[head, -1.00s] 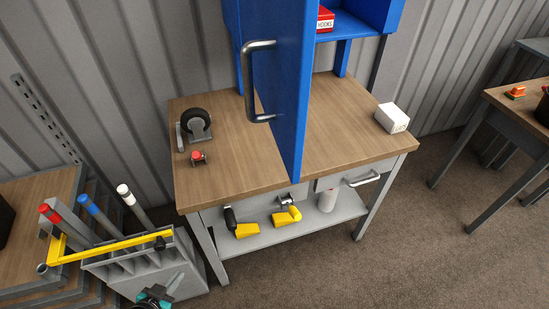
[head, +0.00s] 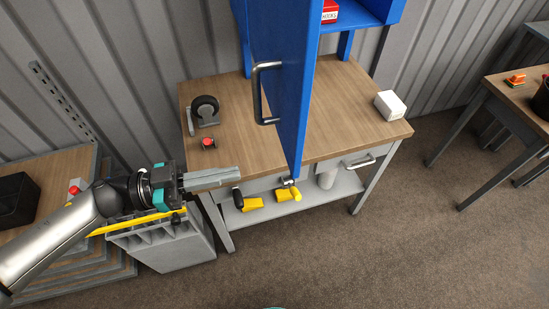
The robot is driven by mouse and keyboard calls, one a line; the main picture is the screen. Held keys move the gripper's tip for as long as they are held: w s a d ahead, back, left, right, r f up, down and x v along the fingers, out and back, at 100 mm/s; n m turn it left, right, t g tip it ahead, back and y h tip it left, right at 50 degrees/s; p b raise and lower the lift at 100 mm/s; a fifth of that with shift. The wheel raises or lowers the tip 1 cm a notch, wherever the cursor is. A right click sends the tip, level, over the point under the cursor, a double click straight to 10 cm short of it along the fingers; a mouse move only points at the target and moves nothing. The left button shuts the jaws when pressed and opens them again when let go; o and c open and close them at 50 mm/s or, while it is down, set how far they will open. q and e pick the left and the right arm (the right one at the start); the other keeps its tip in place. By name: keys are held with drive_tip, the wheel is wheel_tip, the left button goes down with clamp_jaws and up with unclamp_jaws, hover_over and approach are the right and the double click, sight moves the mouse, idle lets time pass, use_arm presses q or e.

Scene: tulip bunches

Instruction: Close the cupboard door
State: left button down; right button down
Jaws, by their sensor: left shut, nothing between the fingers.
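The blue cupboard (head: 364,12) stands over the back of the workbench, its top cut off by the frame. Its blue door (head: 288,75) stands wide open, swung out towards me over the bench. A metal bar handle (head: 258,95) is on the left face of the door. My left gripper (head: 238,173) reaches in from the left, shut and empty, at the bench's front left corner. It is apart from the door, to the left of and below the handle. My right gripper is not in view.
On the workbench (head: 345,110) are a caster wheel (head: 205,108), a red-topped part (head: 208,143) and a white box (head: 390,105). A red box (head: 330,10) sits in the cupboard. Yellow tools (head: 252,204) lie on the lower shelf. A grey rack (head: 165,245) stands below my left arm.

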sight(291, 161)
use_arm(q)
drive_tip(key=p+x, duration=0.1)
drive_tip(key=x, duration=0.8)
drive_tip(key=shift+d+p, duration=0.25)
drive_tip(key=shift+p, duration=0.05)
drive_tip(key=shift+w, duration=0.1)
